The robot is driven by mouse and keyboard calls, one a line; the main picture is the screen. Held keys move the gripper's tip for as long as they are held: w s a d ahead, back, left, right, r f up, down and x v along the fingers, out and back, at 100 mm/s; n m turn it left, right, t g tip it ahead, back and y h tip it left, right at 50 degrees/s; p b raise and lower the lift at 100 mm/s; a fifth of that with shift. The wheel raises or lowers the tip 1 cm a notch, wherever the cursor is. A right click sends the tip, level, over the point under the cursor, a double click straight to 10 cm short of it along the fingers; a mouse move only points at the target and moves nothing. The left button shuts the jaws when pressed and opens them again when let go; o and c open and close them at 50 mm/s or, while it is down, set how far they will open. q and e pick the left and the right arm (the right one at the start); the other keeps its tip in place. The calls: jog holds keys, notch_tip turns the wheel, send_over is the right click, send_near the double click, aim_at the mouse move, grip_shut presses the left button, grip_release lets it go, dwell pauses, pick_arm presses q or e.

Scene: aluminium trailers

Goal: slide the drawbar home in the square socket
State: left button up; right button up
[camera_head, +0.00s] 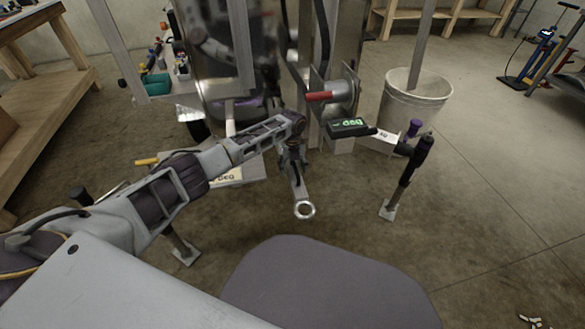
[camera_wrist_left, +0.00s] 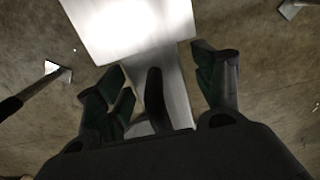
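My left gripper (camera_head: 293,165) points down at the middle of the head view, over the drawbar (camera_head: 302,190), a flat metal bar ending in a ring. In the left wrist view the fingers of my left gripper (camera_wrist_left: 160,65) stand wide apart, one on each side of a grey metal bar (camera_wrist_left: 172,85), likely the drawbar. I see no clear grip on it. A bright pale block (camera_wrist_left: 125,25) lies at the far end of the bar. The square socket cannot be made out; my arm covers part of that area. My right gripper is not in view.
A red-handled winch (camera_head: 335,97) sits above. A wooden bench (camera_head: 50,35) is at left.

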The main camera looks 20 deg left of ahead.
pick_arm(q)
jog(key=shift+s+f, duration=0.1)
jog(key=shift+f, duration=0.05)
jog(key=shift+r, duration=6.1)
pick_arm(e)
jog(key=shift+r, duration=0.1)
pick_arm(q)
jog(key=shift+r+p, duration=0.85)
jog(key=shift+p, duration=0.05)
notch_tip(320, 180, up, 8)
jog(key=p, duration=0.7)
jog(key=shift+p, duration=0.3)
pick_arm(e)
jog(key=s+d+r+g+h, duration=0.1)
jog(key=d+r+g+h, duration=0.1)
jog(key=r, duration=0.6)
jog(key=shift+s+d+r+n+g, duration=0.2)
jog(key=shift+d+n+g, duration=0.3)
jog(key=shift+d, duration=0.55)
